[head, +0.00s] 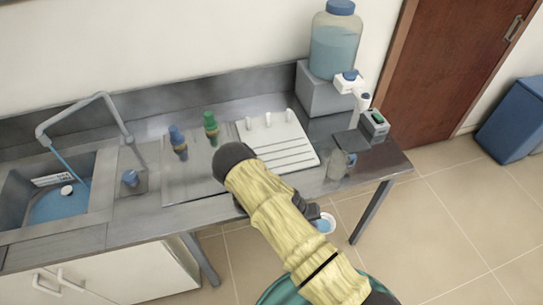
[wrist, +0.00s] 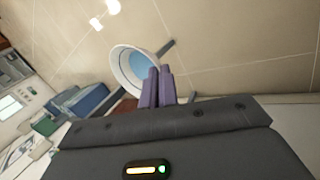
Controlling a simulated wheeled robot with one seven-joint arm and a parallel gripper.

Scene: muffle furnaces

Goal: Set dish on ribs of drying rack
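A small round white dish with a blue inside (head: 325,223) shows beyond my arm, in front of the counter's front edge and above the floor in the picture. In the wrist view the dish (wrist: 126,72) is at the tips of my purple fingers. My gripper (wrist: 155,75) has its fingers close together on the dish's rim; in the head view my arm mostly hides it. The white drying rack (head: 297,151) lies on the counter, with several raised ribs across it and white pegs at its back. My arm partly covers its front left.
The steel counter (head: 130,213) holds a sink (head: 101,185) at left, green (head: 211,127) and blue (head: 178,142) fittings, and a clear jug (head: 339,165) right of the rack. A water tank (head: 335,45) stands behind. A blue bin (head: 515,120) is at far right.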

